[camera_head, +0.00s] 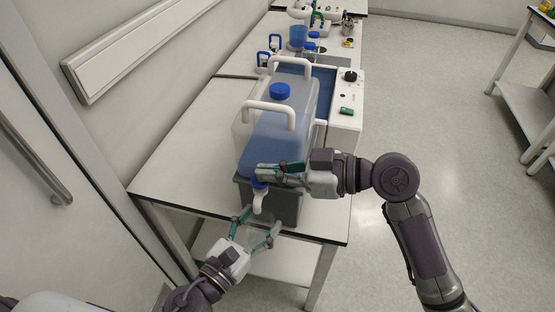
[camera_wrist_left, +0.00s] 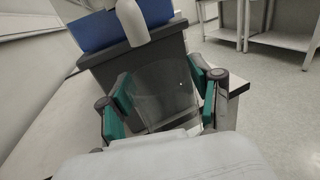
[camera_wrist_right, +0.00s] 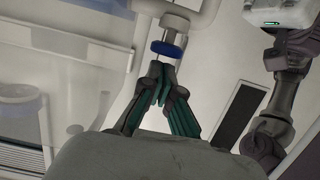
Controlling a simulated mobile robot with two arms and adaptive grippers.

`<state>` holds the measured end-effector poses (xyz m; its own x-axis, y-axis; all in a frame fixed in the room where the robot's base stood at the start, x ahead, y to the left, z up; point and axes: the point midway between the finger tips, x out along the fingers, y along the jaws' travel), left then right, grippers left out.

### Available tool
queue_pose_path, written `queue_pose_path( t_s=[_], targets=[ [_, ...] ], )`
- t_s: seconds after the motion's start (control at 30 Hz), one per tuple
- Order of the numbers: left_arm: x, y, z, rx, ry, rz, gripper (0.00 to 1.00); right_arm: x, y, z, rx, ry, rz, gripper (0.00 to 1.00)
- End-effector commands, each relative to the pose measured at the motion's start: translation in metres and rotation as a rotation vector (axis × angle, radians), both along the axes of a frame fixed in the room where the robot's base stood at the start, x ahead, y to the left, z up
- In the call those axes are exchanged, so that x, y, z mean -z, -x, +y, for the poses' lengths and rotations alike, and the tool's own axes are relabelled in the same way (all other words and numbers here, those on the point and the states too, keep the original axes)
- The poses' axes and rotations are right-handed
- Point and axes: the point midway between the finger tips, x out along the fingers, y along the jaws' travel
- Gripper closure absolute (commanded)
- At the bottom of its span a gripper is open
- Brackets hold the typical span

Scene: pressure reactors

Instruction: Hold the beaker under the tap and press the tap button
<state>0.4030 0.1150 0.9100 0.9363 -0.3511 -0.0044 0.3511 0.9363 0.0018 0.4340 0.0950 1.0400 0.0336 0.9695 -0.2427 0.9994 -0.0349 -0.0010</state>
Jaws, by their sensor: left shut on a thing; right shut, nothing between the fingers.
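A clear tank of blue liquid (camera_head: 287,133) stands on a dark grey block. Its white tap (camera_head: 257,202) points down at the front, with a blue button (camera_wrist_right: 167,49) on it. My left gripper (camera_head: 260,221) is shut on a transparent beaker (camera_wrist_left: 163,92), held upright or nearly so just below the spout (camera_wrist_left: 132,22). No liquid is visible in the beaker. My right gripper (camera_head: 262,173) is shut and empty, its fingertips at the tap's blue button; in the right wrist view (camera_wrist_right: 161,84) they are close beside it, and I cannot tell whether they touch.
The white bench (camera_head: 180,157) carries the dark block (camera_head: 285,208) under the tank. A white device with a black knob (camera_head: 347,95) stands behind to the right. More lab items are at the far end. Free bench space lies left of the tank; open floor is on the right.

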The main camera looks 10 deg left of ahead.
Motion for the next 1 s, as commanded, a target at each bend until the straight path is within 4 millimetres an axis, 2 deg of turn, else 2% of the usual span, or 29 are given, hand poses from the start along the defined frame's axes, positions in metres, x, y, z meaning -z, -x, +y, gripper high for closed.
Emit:
queue_pose_path(
  t_s=[0.43, 0.67, 1.0],
  targets=[
    [0.000, 0.000, 0.000, 0.000, 0.000, -0.001, 0.73, 0.006, 0.000, 0.000, 0.000, 0.000, 0.000, 1.00],
    [0.000, 0.000, 0.000, 0.000, 0.000, -0.001, 0.73, 0.030, 0.000, -0.001, 0.000, 0.004, 0.002, 1.00],
    [0.000, 0.000, 0.000, 0.000, 0.000, -0.001, 0.73, 0.036, 0.001, -0.001, -0.002, 0.014, 0.008, 1.00]
  ],
)
